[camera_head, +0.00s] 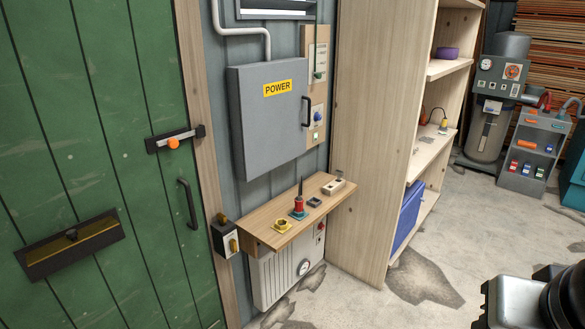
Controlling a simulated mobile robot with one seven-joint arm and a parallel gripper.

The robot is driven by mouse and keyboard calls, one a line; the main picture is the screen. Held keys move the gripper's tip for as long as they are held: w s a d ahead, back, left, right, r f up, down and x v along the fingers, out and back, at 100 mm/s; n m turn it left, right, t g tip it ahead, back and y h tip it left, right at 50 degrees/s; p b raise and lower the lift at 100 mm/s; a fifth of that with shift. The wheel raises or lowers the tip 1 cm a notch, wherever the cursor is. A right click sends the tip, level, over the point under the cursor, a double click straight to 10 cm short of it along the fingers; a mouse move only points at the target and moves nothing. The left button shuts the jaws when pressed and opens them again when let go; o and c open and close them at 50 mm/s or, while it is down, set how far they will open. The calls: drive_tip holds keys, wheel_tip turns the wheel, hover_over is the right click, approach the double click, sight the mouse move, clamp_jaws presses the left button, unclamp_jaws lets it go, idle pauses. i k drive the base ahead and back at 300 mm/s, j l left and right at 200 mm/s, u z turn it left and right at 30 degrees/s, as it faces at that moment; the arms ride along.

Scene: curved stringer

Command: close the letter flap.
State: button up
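The letter flap (88,240) is on the green door (105,130) at the left, low down. It is a wide black frame with a brownish-yellow panel inside and a small dark knob (71,235) near its upper middle. The flap looks tilted with the door's angle; from this view I cannot tell exactly how far it stands open. My gripper is not in view. A grey and black part of my own body shows in the bottom right corner, far from the flap.
The door also has a sliding bolt with an orange knob (173,143) and a black handle (188,203). A switch box (225,238) and a small wooden shelf (262,222) stick out right of the door. A grey POWER cabinet (268,125) hangs above. Concrete floor (450,260) is open at the right.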

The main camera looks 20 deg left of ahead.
sight(73, 236)
drive_tip(key=u, duration=1.8)
drive_tip(key=i+j+u, duration=0.1)
drive_tip(key=u, duration=0.2)
drive_tip(key=i+u, duration=0.3)
drive_tip(key=i+j, duration=0.1)
drive_tip(key=i, duration=0.7)
